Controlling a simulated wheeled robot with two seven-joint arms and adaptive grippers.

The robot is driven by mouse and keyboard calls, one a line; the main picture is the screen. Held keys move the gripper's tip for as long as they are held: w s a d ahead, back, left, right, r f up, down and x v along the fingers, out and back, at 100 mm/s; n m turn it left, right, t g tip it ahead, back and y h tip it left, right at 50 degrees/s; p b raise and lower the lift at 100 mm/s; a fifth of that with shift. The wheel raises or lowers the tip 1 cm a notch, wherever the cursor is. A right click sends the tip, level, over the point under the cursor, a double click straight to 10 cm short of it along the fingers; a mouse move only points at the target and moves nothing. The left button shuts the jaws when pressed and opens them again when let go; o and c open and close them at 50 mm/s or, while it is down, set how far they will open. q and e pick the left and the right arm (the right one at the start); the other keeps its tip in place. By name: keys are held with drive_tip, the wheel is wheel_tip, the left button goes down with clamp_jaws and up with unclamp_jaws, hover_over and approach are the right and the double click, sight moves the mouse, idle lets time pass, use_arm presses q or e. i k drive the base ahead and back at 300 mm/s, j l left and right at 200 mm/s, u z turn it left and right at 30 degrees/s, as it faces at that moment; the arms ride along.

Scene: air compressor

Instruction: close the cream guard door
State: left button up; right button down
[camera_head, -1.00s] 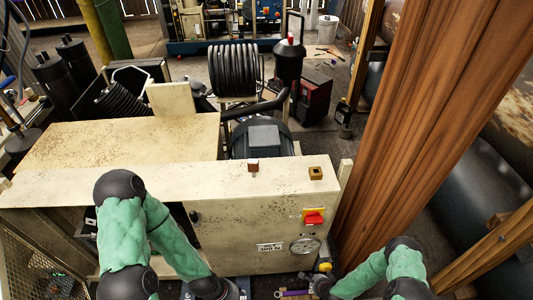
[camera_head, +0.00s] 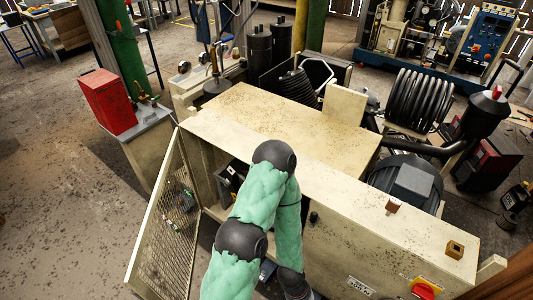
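The cream guard door (camera_head: 160,227) is a cream frame with a mesh panel. It stands swung open at the left end of the cream compressor housing (camera_head: 375,246), angled out toward the lower left. The dark opening (camera_head: 231,178) beside it shows some parts inside. My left arm crosses in front of the housing, to the right of the door and apart from it in the picture. Its forearm runs down to the bottom edge, and its gripper is out of view. My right arm and gripper are out of view.
A red box (camera_head: 107,100) sits on a grey cabinet (camera_head: 150,135) behind the door. Bare floor (camera_head: 55,215) lies to the left of the door. A red switch (camera_head: 424,290) is on the housing front at lower right.

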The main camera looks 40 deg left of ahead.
sight(141, 291)
drive_tip(key=k+j+u, duration=0.1)
drive_tip(key=k, duration=0.3)
drive_tip(key=k+j+u, duration=0.1)
drive_tip(key=k+j, duration=0.25)
drive_tip(key=k+j+u, duration=0.1)
drive_tip(key=j, duration=0.25)
drive_tip(key=k+j, duration=0.25)
drive_tip(key=j, duration=0.15)
drive_tip(key=k+j+u, duration=0.15)
drive_tip(key=j, duration=0.2)
drive_tip(key=k+j+u, duration=0.1)
drive_tip(key=j, duration=0.3)
drive_tip(key=k+j+u, duration=0.1)
drive_tip(key=j, duration=0.6)
drive_tip(key=i+u, duration=0.05)
